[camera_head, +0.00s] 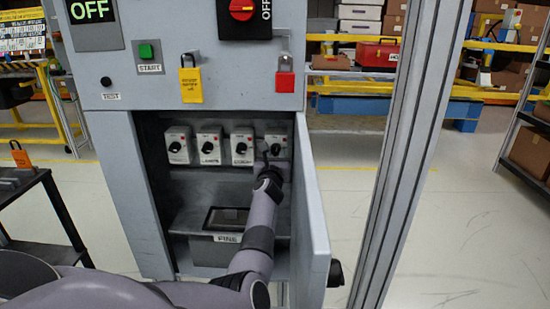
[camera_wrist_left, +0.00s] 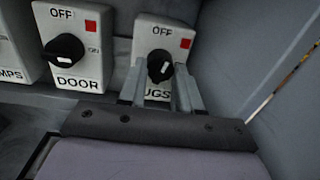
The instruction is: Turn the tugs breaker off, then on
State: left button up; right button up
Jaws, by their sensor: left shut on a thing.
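The tugs breaker (camera_head: 281,139) is the rightmost of the row of light boxes inside the open cabinet. In the left wrist view the tugs breaker (camera_wrist_left: 183,27) shows OFF at its top, a red square, and a label partly hidden so that only "UGS" reads. Its black knob (camera_wrist_left: 160,66) has a small white mark; its exact turn is hard to tell. My left gripper (camera_head: 268,155) reaches into the cabinet, and in the wrist view its fingers (camera_wrist_left: 161,86) stand on either side of the knob, shut on it. My right gripper is out of view.
The door breaker (camera_head: 242,147) sits just left of the tugs breaker, with more breakers beyond. The open cabinet door (camera_head: 312,215) stands close to the right of my arm. A bin labelled FUSE (camera_head: 227,238) is below. Yellow (camera_head: 191,85) and red (camera_head: 285,82) padlocks hang above.

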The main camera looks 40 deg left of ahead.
pick_arm(q)
jog(key=shift+f+n, duration=0.15)
jog(key=shift+n, duration=1.15)
jog(key=o, duration=1)
jog(key=shift+o, duration=0.2)
jog(key=shift+d, duration=0.1)
jog(key=shift+s+d, duration=0.15)
jog(key=shift+s, duration=0.05)
jog(key=p+v, duration=0.4)
jog(key=v, duration=0.2)
jog(key=shift+s+d, duration=0.2)
